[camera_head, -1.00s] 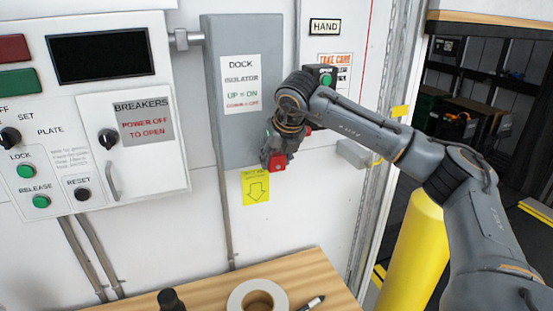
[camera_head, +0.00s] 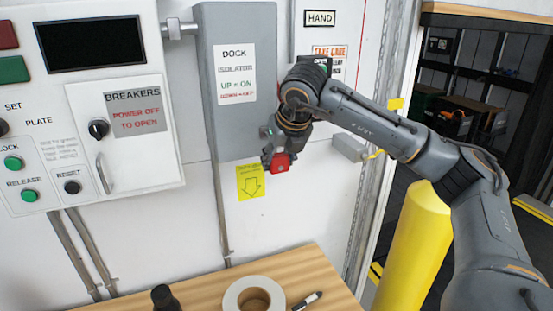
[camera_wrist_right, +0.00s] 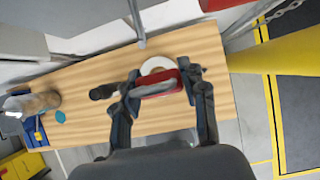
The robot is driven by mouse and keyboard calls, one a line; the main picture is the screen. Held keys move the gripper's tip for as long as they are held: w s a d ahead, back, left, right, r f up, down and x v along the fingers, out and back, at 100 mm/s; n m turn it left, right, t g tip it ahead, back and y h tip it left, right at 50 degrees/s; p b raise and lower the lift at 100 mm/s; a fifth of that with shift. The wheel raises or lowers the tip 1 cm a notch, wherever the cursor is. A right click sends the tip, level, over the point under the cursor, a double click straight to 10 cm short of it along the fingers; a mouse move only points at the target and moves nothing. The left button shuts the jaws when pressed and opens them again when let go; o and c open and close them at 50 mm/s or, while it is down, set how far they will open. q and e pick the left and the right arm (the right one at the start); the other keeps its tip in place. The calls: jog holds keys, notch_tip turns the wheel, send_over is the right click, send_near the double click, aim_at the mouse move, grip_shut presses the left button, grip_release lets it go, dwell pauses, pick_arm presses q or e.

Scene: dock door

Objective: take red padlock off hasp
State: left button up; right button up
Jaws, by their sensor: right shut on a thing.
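The red padlock (camera_head: 281,163) is in my right gripper (camera_head: 273,155), just below the lower right corner of the grey dock isolator box (camera_head: 235,120). In the right wrist view, the fingers (camera_wrist_right: 160,90) are shut on the red padlock (camera_wrist_right: 182,78) from both sides, with a pale metal bar, apparently its shackle, across its front. The hasp cannot be made out behind my gripper and wrist. In the wrist view the padlock appears over the table, with no hasp visible around it. My left gripper is in neither view.
A wooden table (camera_head: 215,291) below holds a tape roll (camera_head: 236,297), a dark bottle (camera_head: 164,297) and a marker (camera_head: 306,301). A yellow post (camera_head: 410,240) stands right, under my arm. A breaker cabinet (camera_head: 140,155) is left. A yellow arrow note (camera_head: 250,182) hangs below the isolator.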

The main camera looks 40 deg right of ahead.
jog(key=s+a+b, duration=0.2)
jog(key=s+b, duration=0.1)
jog(key=s, duration=0.6)
jog(key=shift+b, duration=0.35)
dwell(0.8)
